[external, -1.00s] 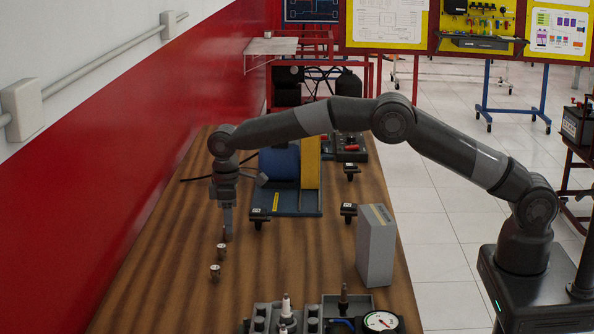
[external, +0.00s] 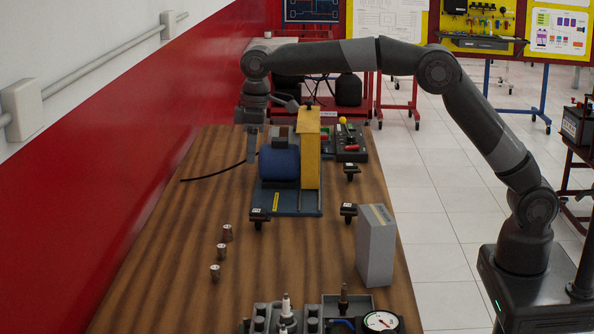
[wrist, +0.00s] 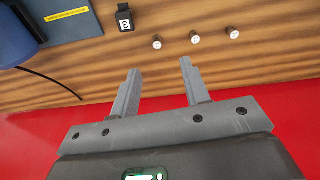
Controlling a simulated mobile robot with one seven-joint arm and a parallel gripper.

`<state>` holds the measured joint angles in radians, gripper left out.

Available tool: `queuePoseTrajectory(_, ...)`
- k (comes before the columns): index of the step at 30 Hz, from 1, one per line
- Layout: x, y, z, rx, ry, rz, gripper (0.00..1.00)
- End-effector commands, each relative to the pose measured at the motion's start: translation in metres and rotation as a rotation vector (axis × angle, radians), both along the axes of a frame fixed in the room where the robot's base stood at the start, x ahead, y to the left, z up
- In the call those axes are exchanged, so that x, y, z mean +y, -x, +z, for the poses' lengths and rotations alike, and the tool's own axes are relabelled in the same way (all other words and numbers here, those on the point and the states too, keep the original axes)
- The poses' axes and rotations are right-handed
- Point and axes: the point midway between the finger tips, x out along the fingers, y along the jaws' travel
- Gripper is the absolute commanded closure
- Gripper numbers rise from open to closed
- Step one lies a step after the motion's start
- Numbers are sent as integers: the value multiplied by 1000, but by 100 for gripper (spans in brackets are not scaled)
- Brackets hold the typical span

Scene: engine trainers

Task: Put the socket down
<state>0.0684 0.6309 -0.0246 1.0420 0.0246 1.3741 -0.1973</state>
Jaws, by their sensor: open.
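Three small metal sockets stand upright in a row on the wooden table at the left: the far socket (external: 227,233), the middle socket (external: 221,252) and the near socket (external: 215,272). They also show in the wrist view as a row of sockets (wrist: 195,37) beyond the fingertips. My gripper (external: 252,160) is raised above the table, left of the blue motor, apart from all the sockets. In the wrist view my gripper (wrist: 160,66) has its two fingers spread, with nothing between them.
A blue motor unit with a yellow panel (external: 310,150) stands on a blue base. A tray of parts (external: 300,318) lies at the front.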

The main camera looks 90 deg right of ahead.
Motion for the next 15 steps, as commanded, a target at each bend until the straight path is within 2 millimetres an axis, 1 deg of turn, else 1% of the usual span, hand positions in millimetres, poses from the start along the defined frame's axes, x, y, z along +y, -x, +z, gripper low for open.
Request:
queuePoseTrajectory(1,3,15,16,-16,0,-4,58)
queuePoseTrajectory(5,11,52,45,-53,-1,-15,58)
queuePoseTrajectory(6,13,64,53,-65,-2,-18,58)
queuePoseTrajectory(8,16,83,64,-82,-2,-23,58)
queuePoseTrajectory(9,18,96,70,-94,-3,-27,58)
queuePoseTrajectory(11,21,116,79,-113,-3,-32,58)
queuePoseTrajectory(15,28,165,93,-152,-5,-43,58)
